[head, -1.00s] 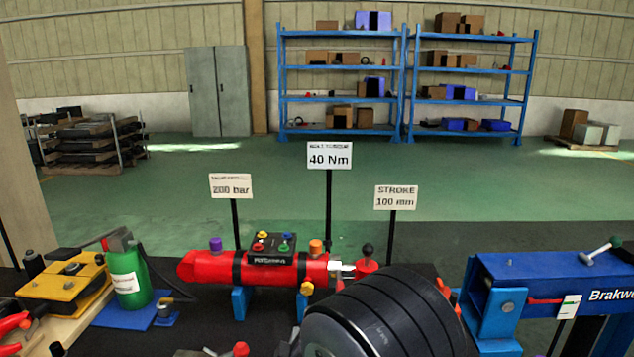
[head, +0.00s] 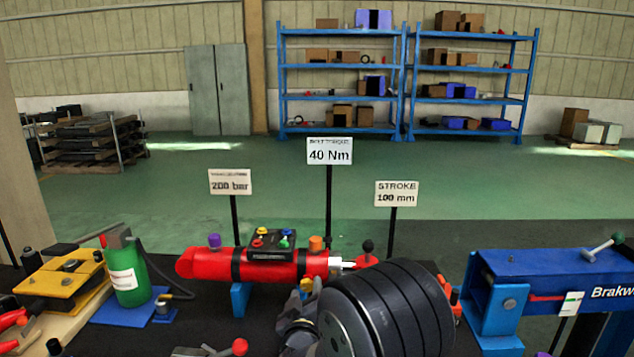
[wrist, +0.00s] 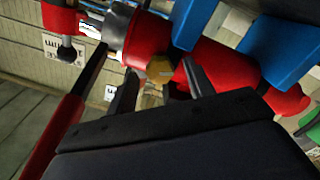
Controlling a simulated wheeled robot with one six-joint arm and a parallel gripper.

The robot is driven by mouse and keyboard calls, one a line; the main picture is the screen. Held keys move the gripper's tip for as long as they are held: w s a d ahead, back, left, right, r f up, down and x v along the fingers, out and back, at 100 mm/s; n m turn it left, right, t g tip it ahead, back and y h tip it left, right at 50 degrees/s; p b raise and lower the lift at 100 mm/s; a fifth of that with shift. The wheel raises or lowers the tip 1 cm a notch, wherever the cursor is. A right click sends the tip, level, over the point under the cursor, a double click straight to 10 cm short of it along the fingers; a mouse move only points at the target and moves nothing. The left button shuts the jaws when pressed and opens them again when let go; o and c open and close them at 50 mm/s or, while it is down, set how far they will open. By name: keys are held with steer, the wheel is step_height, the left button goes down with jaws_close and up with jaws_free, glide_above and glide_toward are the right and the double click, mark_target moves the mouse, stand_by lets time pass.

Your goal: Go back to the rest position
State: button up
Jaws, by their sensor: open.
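My gripper (wrist: 158,88) shows in the wrist view as two dark fingers standing apart, with nothing between them that I can see held. Beyond the fingers is the red cylinder (wrist: 222,68) with a yellow knob (wrist: 159,68), seen upside down. In the head view the red cylinder (head: 208,265) lies level on blue supports, with a black block of coloured buttons (head: 272,244) on top. My dark ringed arm part stands in front of its right end and hides the right support. I cannot make out the fingertips clearly in the head view.
A blue beam rig (head: 560,275) stands at the right. A green bottle (head: 125,275) and a yellow clamp block (head: 62,278) are at the left. Sign posts, including the 40 Nm sign (head: 329,151), rise behind the cylinder. Blue shelves (head: 340,100) stand far back beyond open floor.

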steer(key=m+b, duration=0.1)
steer(key=m, duration=0.3)
steer(key=m+b, duration=0.1)
steer(key=m, duration=0.3)
steer(key=shift+m, duration=0.3)
steer(key=m, duration=0.4)
steer(key=shift+m, duration=1.9)
